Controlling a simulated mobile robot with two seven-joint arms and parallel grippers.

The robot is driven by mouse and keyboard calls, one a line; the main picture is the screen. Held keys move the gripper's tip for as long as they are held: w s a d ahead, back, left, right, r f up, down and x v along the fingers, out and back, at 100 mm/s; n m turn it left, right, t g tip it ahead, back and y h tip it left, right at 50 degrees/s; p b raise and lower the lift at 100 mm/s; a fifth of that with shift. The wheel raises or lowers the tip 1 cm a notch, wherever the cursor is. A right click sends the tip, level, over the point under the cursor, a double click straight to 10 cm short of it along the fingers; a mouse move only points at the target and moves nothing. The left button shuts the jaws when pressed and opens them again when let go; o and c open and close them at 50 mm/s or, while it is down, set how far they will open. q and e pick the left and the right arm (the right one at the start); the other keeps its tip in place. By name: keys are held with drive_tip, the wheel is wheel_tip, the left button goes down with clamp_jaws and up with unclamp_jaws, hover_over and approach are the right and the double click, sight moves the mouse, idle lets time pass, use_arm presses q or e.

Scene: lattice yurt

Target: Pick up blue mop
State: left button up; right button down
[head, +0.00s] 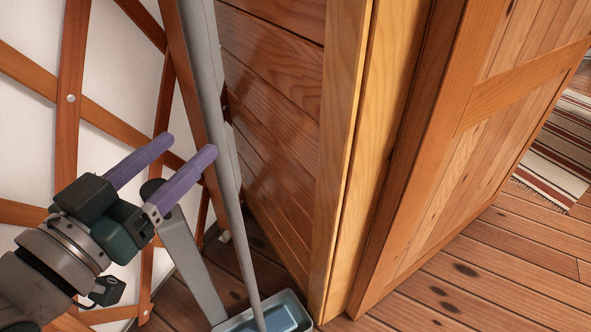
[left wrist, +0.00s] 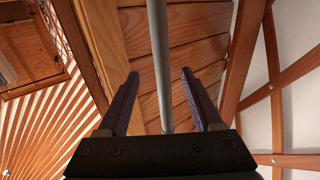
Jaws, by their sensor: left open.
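The mop's long grey pole (head: 222,130) stands slightly tilted in the head view, running from the top edge down into a grey bucket (head: 298,300). Something blue (head: 280,320) shows inside the bucket at the pole's foot, cut off by the frame edge. My left gripper (head: 188,147) is open, its purple fingers pointing at the pole. In the left wrist view, the pole (left wrist: 158,40) runs upright between the open fingers of the left gripper (left wrist: 159,74). I cannot tell whether it is within their reach. My right gripper is not in view.
A grey bar (head: 190,262) with a dark knob slants down toward the bucket. A wooden panel wall (head: 270,80) and cabinet (head: 430,160) stand close on the right. The lattice wall (head: 70,70) is at left. Plank floor (head: 480,270) is clear at lower right, with a striped rug (head: 560,150) beyond.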

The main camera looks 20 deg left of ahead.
sight(206, 124)
use_arm(q)
drive_tip(key=w, duration=0.2)
drive_tip(key=w+b, duration=0.1)
drive_tip(key=w, duration=0.4)
drive_tip(key=shift+w+d+r, duration=0.15)
drive_tip(key=shift+w+d, duration=0.1)
drive_tip(key=shift+w, duration=0.15)
drive_tip(key=shift+c, duration=0.4)
clamp_jaws()
drive_tip(key=shift+r, duration=0.1)
